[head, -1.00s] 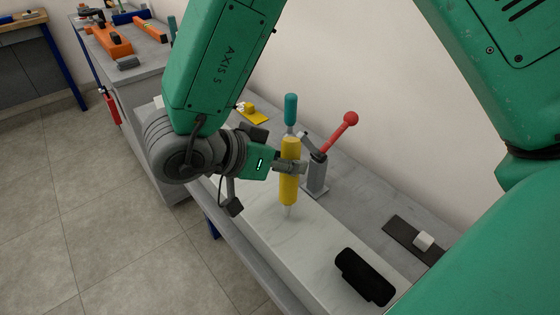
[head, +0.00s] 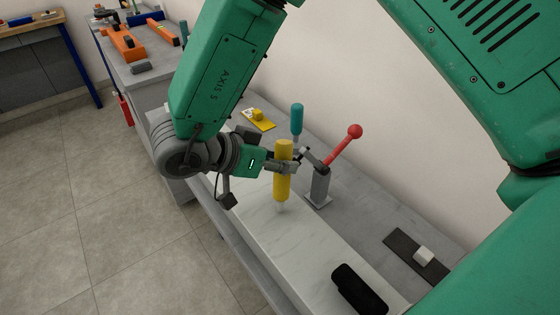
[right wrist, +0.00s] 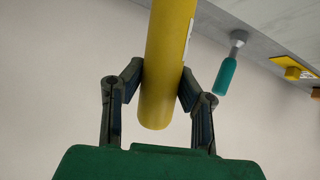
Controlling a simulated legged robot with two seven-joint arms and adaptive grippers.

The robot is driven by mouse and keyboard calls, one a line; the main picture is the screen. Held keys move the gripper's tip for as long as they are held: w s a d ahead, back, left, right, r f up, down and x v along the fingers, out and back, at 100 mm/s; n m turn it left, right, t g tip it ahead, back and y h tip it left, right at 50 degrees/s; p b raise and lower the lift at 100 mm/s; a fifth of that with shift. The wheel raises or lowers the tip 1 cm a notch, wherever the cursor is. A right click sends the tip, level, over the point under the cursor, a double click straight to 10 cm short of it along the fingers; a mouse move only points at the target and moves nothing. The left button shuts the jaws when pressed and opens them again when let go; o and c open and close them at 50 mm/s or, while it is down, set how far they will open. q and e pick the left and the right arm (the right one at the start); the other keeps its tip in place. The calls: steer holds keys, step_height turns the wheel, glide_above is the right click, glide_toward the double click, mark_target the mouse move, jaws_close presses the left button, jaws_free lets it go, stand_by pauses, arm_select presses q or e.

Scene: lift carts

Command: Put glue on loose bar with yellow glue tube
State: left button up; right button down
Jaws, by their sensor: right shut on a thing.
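The yellow glue tube (head: 283,185) is upright, nozzle down, above the long white marbled slab (head: 285,240). My right gripper (head: 285,168) is shut around it. In the right wrist view the gripper (right wrist: 163,85) has a finger on each side of the yellow tube (right wrist: 167,60). The pale nozzle tip is close to the slab's top; I cannot tell whether it touches. No glue is clearly visible on the slab. I cannot tell for sure whether this slab is the loose bar. My left gripper is not in view.
A grey lever clamp with a red-knobbed handle (head: 344,143) stands just right of the tube. A teal-handled tool (head: 297,118) is behind it. A black object (head: 358,290) lies on the slab's near end. A dark strip with a white block (head: 423,255) lies right. A yellow piece (head: 258,118) lies farther back.

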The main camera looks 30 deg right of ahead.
steer(key=shift+w, duration=0.15)
steer(key=shift+w+a, duration=0.1)
steer(key=shift+w, duration=0.1)
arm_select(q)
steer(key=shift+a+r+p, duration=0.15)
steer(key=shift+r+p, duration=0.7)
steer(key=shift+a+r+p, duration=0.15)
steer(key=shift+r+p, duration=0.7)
arm_select(e)
steer(key=w+a, duration=0.1)
steer(key=w, duration=0.8)
steer(key=shift+w+a+f, duration=0.2)
steer(key=shift+w+a, duration=0.05)
steer(key=shift+a, duration=0.1)
